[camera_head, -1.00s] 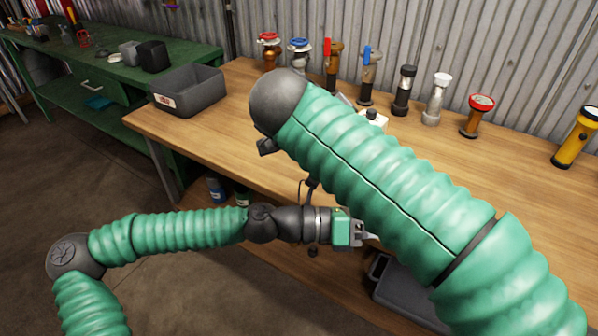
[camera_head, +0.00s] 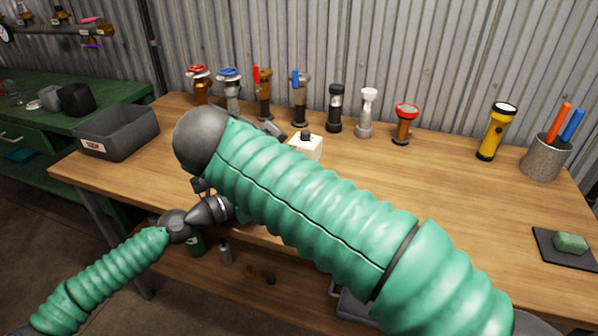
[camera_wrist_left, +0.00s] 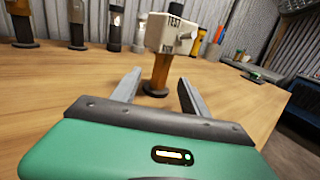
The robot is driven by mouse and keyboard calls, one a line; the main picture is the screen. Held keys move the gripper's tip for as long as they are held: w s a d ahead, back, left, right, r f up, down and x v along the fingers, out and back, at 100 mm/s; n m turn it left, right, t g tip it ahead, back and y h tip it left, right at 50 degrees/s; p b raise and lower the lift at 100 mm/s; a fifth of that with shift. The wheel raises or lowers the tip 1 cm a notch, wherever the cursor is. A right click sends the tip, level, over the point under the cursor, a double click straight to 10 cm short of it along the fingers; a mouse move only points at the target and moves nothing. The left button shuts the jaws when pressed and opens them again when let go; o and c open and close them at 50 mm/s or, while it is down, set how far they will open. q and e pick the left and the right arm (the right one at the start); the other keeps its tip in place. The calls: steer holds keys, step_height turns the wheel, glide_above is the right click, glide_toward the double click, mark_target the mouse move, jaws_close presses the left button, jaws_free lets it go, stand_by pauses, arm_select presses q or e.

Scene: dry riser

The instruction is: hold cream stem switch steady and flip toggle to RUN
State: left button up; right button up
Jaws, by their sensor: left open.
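The cream stem switch (camera_head: 306,148) stands upright on the bench, partly hidden behind my right arm in the head view. In the left wrist view its cream box (camera_wrist_left: 168,34) carries TEST labels and a silver toggle lever (camera_wrist_left: 187,36) pointing right. Its orange-brown stem (camera_wrist_left: 160,70) stands on a dark round base. My left gripper (camera_wrist_left: 159,79) is open and empty, with the stem appearing between its two fingers; I cannot tell how far past the tips it stands.
Several valves and fittings, including a red-topped one (camera_head: 405,124), line the back. A grey bin (camera_head: 117,131) stands at the left. A yellow flashlight (camera_head: 496,131), a pen cup (camera_head: 545,158) and a green block (camera_head: 570,243) are at the right. The wooden bench (camera_head: 450,195) is clear between.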

arm_select(q)
steer(key=x, duration=0.7)
steer(key=shift+w+d, duration=0.1)
steer(key=shift+d, duration=0.1)
jaws_close()
stand_by(1.0)
